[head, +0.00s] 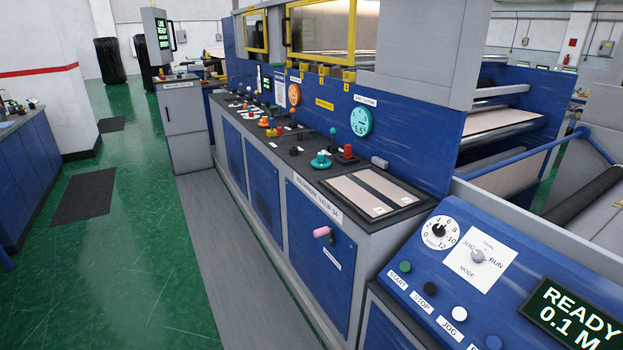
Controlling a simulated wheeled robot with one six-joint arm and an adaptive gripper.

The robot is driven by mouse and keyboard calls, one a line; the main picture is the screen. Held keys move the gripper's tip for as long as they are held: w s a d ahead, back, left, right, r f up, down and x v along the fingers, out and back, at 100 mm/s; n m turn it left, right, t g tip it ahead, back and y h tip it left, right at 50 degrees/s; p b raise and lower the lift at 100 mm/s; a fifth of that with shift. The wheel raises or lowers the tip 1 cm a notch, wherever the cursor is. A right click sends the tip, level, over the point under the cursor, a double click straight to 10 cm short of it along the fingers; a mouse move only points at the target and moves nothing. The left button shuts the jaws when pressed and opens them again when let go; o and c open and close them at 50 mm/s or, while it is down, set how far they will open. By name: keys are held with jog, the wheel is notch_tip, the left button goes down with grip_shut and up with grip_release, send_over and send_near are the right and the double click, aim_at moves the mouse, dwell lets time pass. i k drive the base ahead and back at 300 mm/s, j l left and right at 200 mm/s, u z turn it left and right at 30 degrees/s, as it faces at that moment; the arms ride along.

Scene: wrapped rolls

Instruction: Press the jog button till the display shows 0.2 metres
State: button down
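The jog button (459,314) is a round white button on the sloped blue control panel (400,320) at the lower right. A label reading JOG lies just below it. The display (572,318) is a dark screen with pale letters at the right edge, partly cut off. It reads READY and 0.1 M. The mode knob (478,256) is a grey selector with JOG and RUN marked around it; I cannot tell for sure where it points. My gripper is not in view, and nothing is seen touching the jog button.
A green start button (405,267) and a black stop button (430,289) lie up-left of the jog button. A pale blue button (493,342) is below it. A speed dial (438,232) is above. A long machine console (320,200) runs behind; the green floor (140,230) is clear at left.

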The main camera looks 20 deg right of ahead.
aim_at(458, 313)
jog(key=j+z, duration=0.1)
jog(key=z, duration=0.25)
jog(key=i+j+z, duration=0.1)
jog(key=z, duration=0.25)
jog(key=l+z, duration=0.25)
jog(key=k, duration=0.05)
